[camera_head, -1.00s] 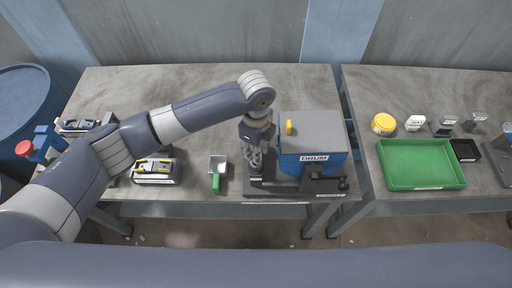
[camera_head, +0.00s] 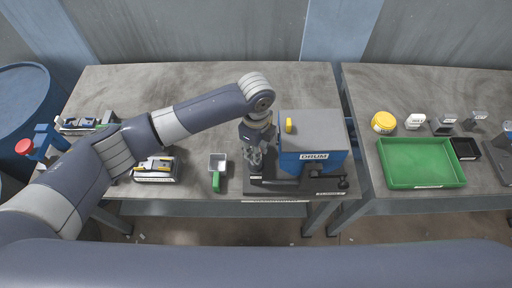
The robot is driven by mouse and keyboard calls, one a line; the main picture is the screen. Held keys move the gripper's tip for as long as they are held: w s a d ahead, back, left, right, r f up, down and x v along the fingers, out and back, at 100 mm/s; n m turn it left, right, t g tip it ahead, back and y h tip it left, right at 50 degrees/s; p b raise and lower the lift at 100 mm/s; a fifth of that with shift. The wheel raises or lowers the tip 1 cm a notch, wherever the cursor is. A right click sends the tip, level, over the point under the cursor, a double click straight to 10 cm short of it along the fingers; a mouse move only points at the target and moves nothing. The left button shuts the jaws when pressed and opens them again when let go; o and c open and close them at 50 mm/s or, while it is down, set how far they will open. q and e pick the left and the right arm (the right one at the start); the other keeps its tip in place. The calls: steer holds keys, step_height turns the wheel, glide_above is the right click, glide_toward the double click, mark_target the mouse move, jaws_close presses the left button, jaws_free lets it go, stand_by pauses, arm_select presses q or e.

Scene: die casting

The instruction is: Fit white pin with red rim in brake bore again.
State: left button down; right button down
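My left arm reaches in from the left. Its gripper (camera_head: 255,158) points down at the left side of the blue and grey drum machine (camera_head: 318,130), over the dark base plate. The fingers are small and dark here, and I cannot tell whether they hold anything. I cannot make out the white pin with the red rim or the brake bore; the gripper may cover them. A yellow pin-like part (camera_head: 289,125) stands on top of the drum machine. My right gripper is not in view.
A green-handled scoop (camera_head: 217,172) and a yellow-black block (camera_head: 155,169) lie left of the gripper. A blue device with a red knob (camera_head: 24,147) stands at the far left. The right table holds a green tray (camera_head: 421,163), a yellow-lidded jar (camera_head: 383,123) and small containers. The back of the left table is clear.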

arm_select(q)
steer(key=shift+f+b, duration=0.65)
steer(key=shift+f, duration=0.85)
steer(key=c, duration=1.3)
jaws_free()
steer(key=shift+r, duration=0.1)
step_height(320, 180, up, 12)
steer(key=shift+f, duration=0.1)
